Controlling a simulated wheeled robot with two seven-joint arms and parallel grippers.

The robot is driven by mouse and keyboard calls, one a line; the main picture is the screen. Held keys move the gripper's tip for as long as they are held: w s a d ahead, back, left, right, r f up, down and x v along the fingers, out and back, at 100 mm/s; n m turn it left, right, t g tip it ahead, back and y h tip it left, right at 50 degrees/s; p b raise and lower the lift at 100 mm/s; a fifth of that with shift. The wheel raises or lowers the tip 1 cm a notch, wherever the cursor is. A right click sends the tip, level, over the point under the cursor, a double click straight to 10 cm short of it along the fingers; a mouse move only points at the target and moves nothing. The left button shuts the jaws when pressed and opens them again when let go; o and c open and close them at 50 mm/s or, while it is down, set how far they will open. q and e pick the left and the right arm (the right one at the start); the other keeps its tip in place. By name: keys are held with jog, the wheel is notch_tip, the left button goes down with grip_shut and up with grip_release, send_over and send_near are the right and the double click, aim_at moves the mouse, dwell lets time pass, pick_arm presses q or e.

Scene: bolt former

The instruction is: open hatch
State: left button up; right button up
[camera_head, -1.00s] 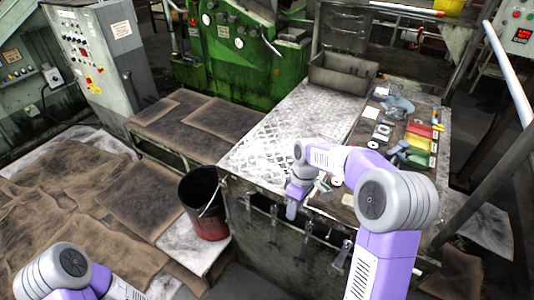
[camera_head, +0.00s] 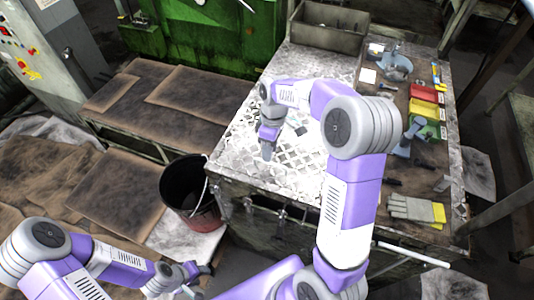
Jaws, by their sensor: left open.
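No hatch can be made out for certain. A green machine (camera_head: 190,40) stands at the back, cut off by the top edge. My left gripper (camera_head: 203,279) is at the bottom, in front of the bucket and low beside the bench. It is open and looks empty. My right gripper (camera_head: 267,150) points down over the metal-topped workbench, near its left edge. Its jaws are too small and too hidden by the wrist to tell open from shut.
A black and red bucket (camera_head: 190,195) stands left of the workbench (camera_head: 235,165). Gloves (camera_head: 415,209), coloured boxes (camera_head: 424,112) and tools lie at the bench's right side. A metal bin (camera_head: 328,30) sits at its back. Brown-covered low tables (camera_head: 120,190) fill the left.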

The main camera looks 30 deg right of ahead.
notch_tip(320, 180, down, 3)
jog(key=shift+w+a+r, duration=0.1)
jog(key=shift+w+a, duration=0.05)
jog(key=shift+s+a+f, duration=0.1)
jog(key=shift+s+f, duration=0.1)
jog(key=shift+f, duration=0.2)
jog(key=shift+w, duration=0.1)
jog(key=shift+c, duration=0.2)
grip_shut()
